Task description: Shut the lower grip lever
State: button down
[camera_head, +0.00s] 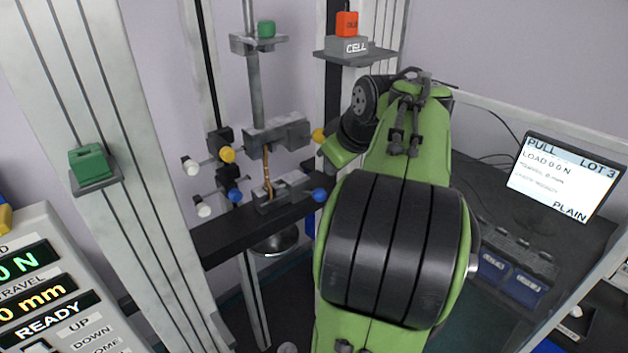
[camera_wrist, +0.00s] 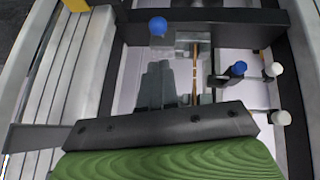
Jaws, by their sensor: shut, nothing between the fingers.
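The lower grip (camera_head: 283,192) is a grey block on the dark crossbeam. Its lever ends in a blue knob (camera_head: 319,195) sticking out to the right. The wrist view shows this blue knob (camera_wrist: 158,26) beside the lower grip (camera_wrist: 186,42), near the top. Whether the lever is open or closed I cannot tell. A thin brown strip (camera_head: 267,172) runs between the lower grip and the upper grip (camera_head: 277,135). My gripper (camera_wrist: 157,66) is shut and empty, its dark fingers pointing toward the blue knob, apart from it in the picture. My arm hides the fingers in the head view.
Another blue knob (camera_head: 234,195) and white knobs (camera_head: 204,210) stand on the left of the grips. Yellow knobs (camera_head: 318,135) sit at upper-grip height. Pale columns (camera_head: 120,150) flank the crossbeam (camera_head: 235,236). A screen (camera_head: 563,175) stands at right, a control panel (camera_head: 50,290) at lower left.

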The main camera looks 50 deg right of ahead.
aim_at(318, 190)
jog(key=b+x, duration=0.1)
jog(key=x, duration=0.9)
jog(key=shift+d, duration=0.15)
jog(key=shift+f, duration=0.15)
jog(key=shift+s+f+b, duration=0.15)
jog(key=shift+f+b, duration=0.05)
jog(key=shift+b, duration=0.4)
jog(key=shift+s+t+b, duration=0.15)
jog(key=shift+t+b, duration=0.15)
jog(key=shift+b, duration=0.05)
jog(key=shift+f, duration=0.1)
notch_tip(318, 190, down, 8)
jog(key=s+t+h+b, duration=0.2)
jog(key=t+b, duration=0.4)
jog(key=b, duration=1.5)
jog(key=shift+s+a+f+m+t, duration=0.2)
jog(key=shift+s+a+m+t, duration=0.15)
jog(key=shift+a+m, duration=0.1)
